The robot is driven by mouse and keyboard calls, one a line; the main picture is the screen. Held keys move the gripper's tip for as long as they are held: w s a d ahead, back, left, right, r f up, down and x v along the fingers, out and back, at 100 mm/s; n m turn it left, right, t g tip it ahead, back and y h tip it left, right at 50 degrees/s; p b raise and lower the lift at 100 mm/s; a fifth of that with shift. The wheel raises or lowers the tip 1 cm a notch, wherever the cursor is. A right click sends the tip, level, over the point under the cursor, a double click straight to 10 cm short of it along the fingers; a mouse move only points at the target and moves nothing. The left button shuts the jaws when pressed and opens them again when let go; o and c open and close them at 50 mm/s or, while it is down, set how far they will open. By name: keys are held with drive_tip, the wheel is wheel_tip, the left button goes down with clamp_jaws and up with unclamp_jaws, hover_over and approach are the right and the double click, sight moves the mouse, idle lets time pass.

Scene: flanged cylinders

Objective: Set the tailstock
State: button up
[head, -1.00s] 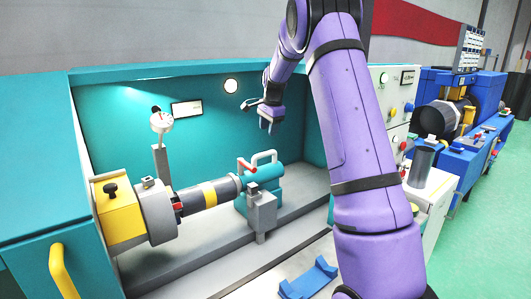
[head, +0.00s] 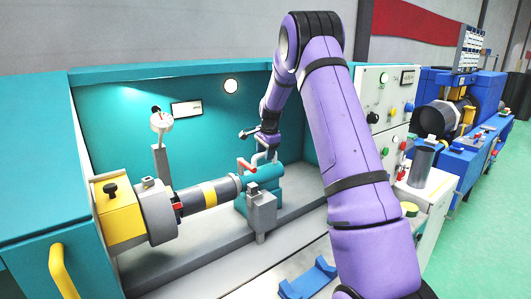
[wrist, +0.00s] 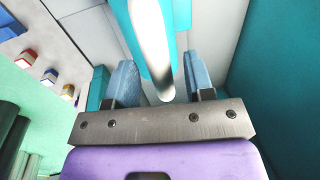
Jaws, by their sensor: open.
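The teal tailstock (head: 266,181) stands on the lathe bed at the right end of the workpiece. It has a red lever (head: 246,164) and a white handle (head: 257,160) on top. My gripper (head: 259,153) is open and low over the tailstock, at the white handle. In the wrist view, the white handle (wrist: 151,45) runs between the two blue-grey fingers of my gripper (wrist: 160,80), with the teal tailstock body (wrist: 181,15) beyond. The fingers are not closed on it. Contact with either finger cannot be told.
The grey workpiece with a yellow band (head: 208,193) runs from the chuck (head: 158,212) to the tailstock. A dial gauge (head: 161,123) stands behind it. The teal enclosure wall (head: 205,140) is close behind my gripper. A blue cradle (head: 308,279) lies in front.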

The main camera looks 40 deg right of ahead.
clamp_jaws()
drive_tip(key=d, duration=1.6)
drive_tip(key=shift+d, duration=0.4)
drive_tip(key=shift+s+r, duration=0.1)
drive_tip(key=shift+r, duration=0.05)
unclamp_jaws()
drive_tip(key=shift+d, duration=0.15)
